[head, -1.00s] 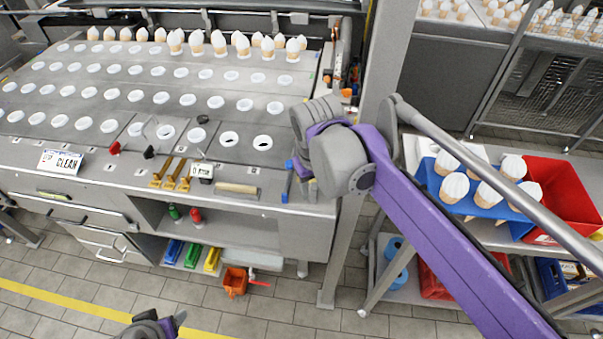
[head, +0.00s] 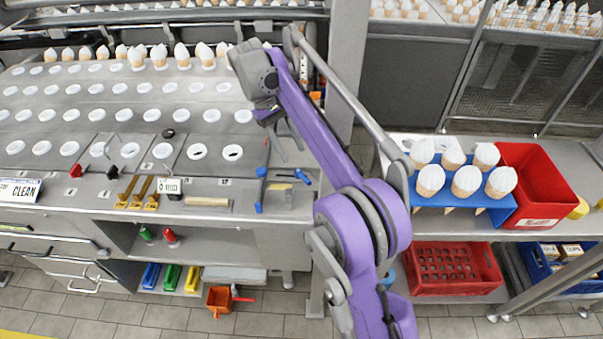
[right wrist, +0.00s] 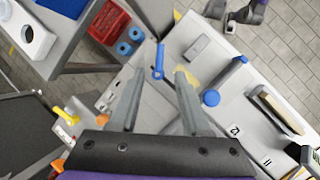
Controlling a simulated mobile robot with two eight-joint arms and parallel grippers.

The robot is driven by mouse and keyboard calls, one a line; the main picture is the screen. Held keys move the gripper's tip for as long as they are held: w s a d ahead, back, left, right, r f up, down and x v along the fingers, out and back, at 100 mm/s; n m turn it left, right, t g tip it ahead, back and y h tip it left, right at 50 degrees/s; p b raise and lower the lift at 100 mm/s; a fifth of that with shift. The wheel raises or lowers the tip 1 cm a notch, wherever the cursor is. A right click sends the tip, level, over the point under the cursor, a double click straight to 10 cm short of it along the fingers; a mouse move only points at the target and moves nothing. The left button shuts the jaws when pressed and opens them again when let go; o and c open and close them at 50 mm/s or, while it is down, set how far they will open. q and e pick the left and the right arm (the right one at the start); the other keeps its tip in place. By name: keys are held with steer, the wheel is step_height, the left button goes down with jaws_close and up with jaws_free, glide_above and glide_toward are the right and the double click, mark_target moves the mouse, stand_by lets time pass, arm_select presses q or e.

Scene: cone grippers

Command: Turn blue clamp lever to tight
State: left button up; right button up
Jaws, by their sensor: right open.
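A small blue lever (head: 303,177) stands at the right front corner of the machine's worktop. In the right wrist view this lever (right wrist: 158,62) shows just beyond the gap between my fingertips, with no visible contact. A second blue-ended part, a bar with a blue knob (right wrist: 210,97), lies to its right in that view and shows as a blue upright piece (head: 261,172) in the head view. I cannot tell for sure which one is the clamp lever. My right gripper (head: 285,148) is open and empty, above the worktop's right end. My left gripper is out of view.
A red lever (head: 76,170) and a black lever (head: 113,172) stand along the front ledge, with yellow handles (head: 138,190) nearby. A grey post (head: 340,90) rises right of the worktop. A blue cone rack (head: 460,192) and red bin (head: 535,180) are farther right.

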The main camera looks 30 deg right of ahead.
steer(key=b+x, duration=0.1)
steer(key=x, duration=0.7)
steer(key=shift+c, duration=0.2)
jaws_close()
